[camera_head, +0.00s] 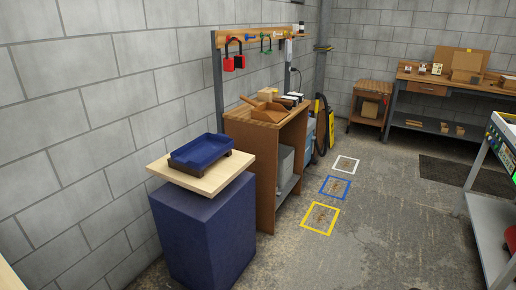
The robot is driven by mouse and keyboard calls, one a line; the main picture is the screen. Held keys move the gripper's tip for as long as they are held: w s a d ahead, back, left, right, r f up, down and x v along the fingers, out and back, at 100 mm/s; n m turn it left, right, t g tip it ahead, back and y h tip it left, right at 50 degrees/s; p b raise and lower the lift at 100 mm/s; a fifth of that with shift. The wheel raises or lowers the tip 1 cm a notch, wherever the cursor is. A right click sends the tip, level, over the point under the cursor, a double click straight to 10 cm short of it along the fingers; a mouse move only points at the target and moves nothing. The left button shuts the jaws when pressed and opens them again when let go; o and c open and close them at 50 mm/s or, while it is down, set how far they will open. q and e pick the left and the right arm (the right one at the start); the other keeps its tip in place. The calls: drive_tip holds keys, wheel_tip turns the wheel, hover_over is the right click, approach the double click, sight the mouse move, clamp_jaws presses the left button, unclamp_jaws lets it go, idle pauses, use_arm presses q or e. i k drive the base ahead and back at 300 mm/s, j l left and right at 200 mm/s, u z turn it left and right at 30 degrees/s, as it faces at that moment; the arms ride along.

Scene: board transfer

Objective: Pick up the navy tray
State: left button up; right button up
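The navy tray (201,149) is a shallow rectangular tray with raised sides, and it looks empty. It rests on a dark brown support (228,158) on top of a light wooden board (211,185). The board lies on a large navy block (206,233) beside the wall. Neither of my grippers shows in the head view, so nothing of mine is seen touching the tray.
A wooden cabinet (253,140) with boxes on top stands just behind the block. Yellow (333,226), blue (346,188) and white (355,165) squares mark the open floor to the right. A grey cart (484,235) stands at the right edge. A workbench (420,125) is at the back.

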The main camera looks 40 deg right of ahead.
sight(198, 154)
drive_tip(key=z, duration=1)
drive_tip(key=i, duration=0.6)
drive_tip(key=z, duration=0.05)
